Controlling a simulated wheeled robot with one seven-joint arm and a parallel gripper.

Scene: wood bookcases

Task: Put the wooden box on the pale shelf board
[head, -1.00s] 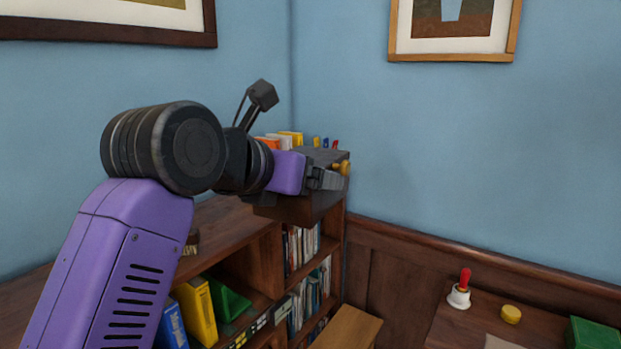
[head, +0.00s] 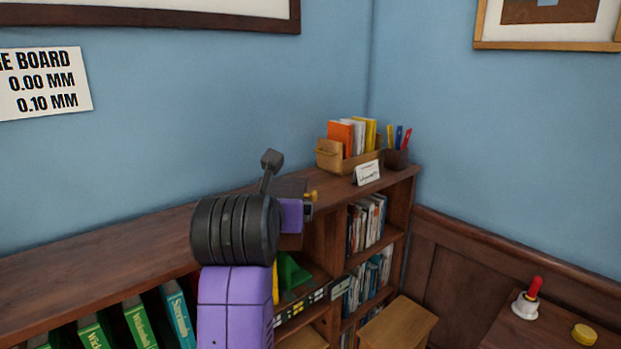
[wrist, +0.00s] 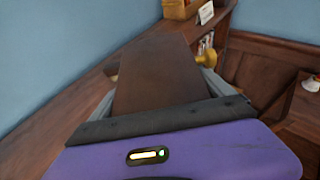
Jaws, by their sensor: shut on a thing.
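My gripper (head: 307,208) is shut on the wooden box (wrist: 155,72), a dark brown box with a brass knob on its right side. In the wrist view the box lies between the two grey fingers.
The bookcase top (head: 90,255) is clear at the left. A tan organizer (head: 345,159), a small card (head: 367,173) and a pen cup (head: 396,158) stand at its right end. Books and a green wedge (head: 292,274) fill shelves below. A wooden stool (head: 399,325) stands in front.

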